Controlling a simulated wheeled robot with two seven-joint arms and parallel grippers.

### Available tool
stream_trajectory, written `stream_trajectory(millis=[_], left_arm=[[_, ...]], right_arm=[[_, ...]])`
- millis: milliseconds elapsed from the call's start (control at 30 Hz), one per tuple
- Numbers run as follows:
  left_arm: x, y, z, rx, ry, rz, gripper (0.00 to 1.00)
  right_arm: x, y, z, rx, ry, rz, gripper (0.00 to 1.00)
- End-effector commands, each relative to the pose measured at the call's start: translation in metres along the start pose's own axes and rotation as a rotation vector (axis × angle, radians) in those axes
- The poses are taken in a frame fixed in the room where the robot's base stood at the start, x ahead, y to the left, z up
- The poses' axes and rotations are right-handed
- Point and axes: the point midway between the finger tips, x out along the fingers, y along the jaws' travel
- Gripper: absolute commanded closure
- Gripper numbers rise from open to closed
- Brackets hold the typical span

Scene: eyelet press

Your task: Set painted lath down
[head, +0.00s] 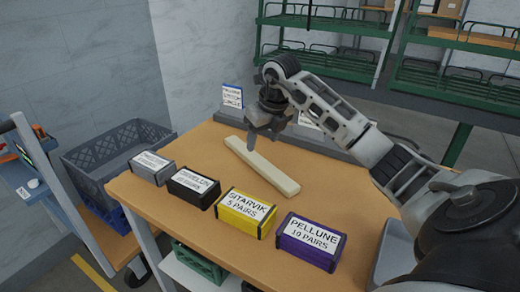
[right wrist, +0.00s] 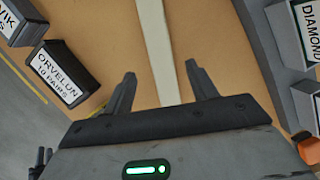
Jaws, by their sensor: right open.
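The painted lath (head: 270,172) is a long cream strip lying flat on the wooden table, behind the row of labelled boxes. My right gripper (head: 262,138) is over its far left end in the head view. In the right wrist view the lath (right wrist: 155,40) runs between the two spread fingers of the open right gripper (right wrist: 160,72), with a gap on each side. I cannot tell how high the fingertips are above the table. My left gripper is not in view.
Grey, black (head: 193,188), yellow (head: 245,212) and purple (head: 310,242) boxes line the table's front edge. A sign reading CIRCLE (head: 232,97) stands at the back. A grey crate (head: 118,150) is left of the table (head: 190,225). Green racks (head: 330,40) stand behind.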

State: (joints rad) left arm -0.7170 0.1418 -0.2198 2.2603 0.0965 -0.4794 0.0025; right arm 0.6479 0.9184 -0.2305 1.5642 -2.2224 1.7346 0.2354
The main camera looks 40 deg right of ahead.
Motion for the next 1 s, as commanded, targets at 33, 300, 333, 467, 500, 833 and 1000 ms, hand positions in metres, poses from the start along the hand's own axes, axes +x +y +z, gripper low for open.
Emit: stream_trajectory(millis=[33,300,333,467,500,833,1000], left_arm=[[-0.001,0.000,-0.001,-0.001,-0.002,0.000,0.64],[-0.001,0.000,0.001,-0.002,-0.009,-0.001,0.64],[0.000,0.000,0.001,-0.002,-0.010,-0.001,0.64],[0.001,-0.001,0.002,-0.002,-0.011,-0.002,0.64],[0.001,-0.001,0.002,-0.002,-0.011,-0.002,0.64],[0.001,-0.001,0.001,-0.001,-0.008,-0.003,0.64],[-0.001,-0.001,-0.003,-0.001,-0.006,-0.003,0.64]], right_arm=[[-0.013,-0.001,0.001,-0.001,-0.003,-0.001,0.42],[-0.046,0.000,0.000,-0.001,0.000,0.000,0.42],[-0.048,0.000,0.000,0.000,0.000,0.000,0.42],[-0.050,0.000,0.000,0.000,0.001,0.000,0.42],[-0.050,0.000,0.000,0.000,0.002,0.000,0.42],[-0.050,0.000,0.000,0.000,0.001,0.001,0.42],[-0.053,0.000,0.001,0.000,0.001,0.001,0.42]])
